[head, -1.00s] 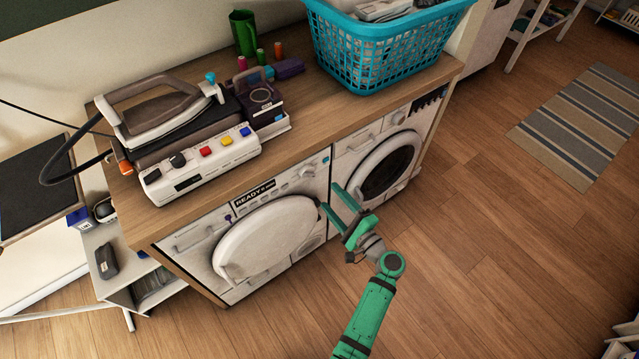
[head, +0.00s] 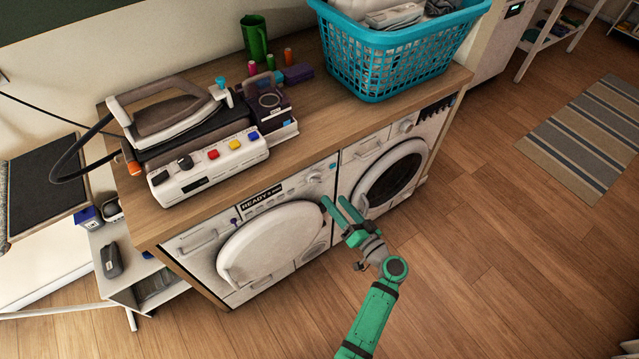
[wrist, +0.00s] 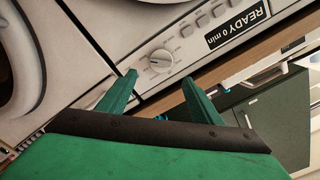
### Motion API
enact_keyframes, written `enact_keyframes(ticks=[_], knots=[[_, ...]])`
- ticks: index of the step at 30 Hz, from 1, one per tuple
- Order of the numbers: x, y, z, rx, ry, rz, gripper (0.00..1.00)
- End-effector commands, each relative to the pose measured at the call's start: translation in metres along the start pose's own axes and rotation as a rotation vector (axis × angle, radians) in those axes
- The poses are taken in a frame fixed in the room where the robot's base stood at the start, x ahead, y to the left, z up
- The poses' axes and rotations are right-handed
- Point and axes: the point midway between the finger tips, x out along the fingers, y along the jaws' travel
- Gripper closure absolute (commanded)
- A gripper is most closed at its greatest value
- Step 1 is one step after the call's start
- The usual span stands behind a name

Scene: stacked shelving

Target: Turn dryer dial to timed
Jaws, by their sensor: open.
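The dryer (head: 205,268) is the left machine under the wooden counter, with a "READY 0 min" display (head: 262,197). Its round dial (head: 314,177) is at the right end of its panel. In the wrist view the white dial (wrist: 160,61) sits just beyond and between the fingertips, its pointer mark too small to read surely. My gripper (head: 333,199) is open and empty, in front of the dryer's right side, below the dial. In the wrist view both fingers of my gripper (wrist: 160,77) point at the panel, apart from the dial.
A second machine with a round door (head: 392,180) stands to the right. On the counter (head: 318,130) are an iron (head: 165,115), a white button box (head: 208,163) and a blue basket (head: 385,65). The floor in front is clear.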

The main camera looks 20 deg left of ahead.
Motion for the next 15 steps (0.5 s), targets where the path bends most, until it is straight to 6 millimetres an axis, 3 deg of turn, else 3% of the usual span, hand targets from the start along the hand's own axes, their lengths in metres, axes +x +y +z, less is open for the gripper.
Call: enact_keyframes(ticks=[9, 15], knots=[[0.057, -0.001, 0.000, 0.001, -0.002, -0.002, 0.41], [0.081, 0.000, 0.000, 0.003, -0.001, -0.001, 0.41]])
